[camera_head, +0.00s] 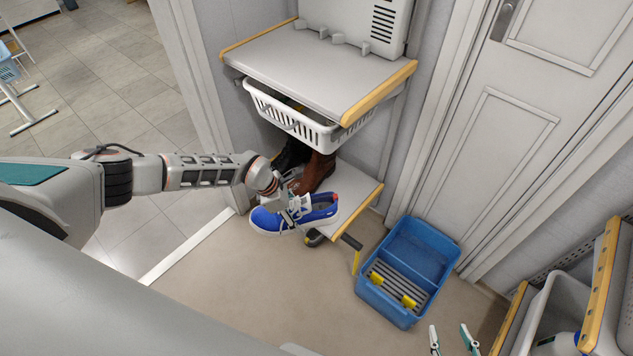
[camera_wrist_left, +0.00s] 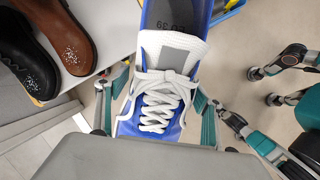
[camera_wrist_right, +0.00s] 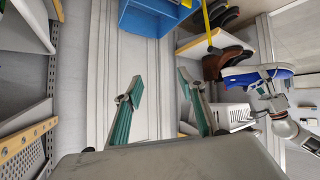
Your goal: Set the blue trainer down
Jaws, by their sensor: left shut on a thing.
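The blue trainer (camera_head: 312,212) has white laces and a white sole. My left gripper (camera_head: 290,203) is shut on it, with its fingers on either side of the laced part, as the left wrist view (camera_wrist_left: 160,105) shows. The trainer is held in front of the low shelf (camera_head: 352,192), overlapping its front edge in the head view; I cannot tell whether it touches the shelf. It also shows in the right wrist view (camera_wrist_right: 257,76). My right gripper (camera_wrist_right: 160,95) is open and empty; its fingertips show at the bottom right of the head view (camera_head: 454,338).
A brown shoe (camera_head: 319,170) and a black shoe (camera_head: 291,155) stand on the low shelf. A white basket (camera_head: 300,125) hangs above them under an upper shelf (camera_head: 325,72). A blue tub (camera_head: 425,240) stands on the floor to the right.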

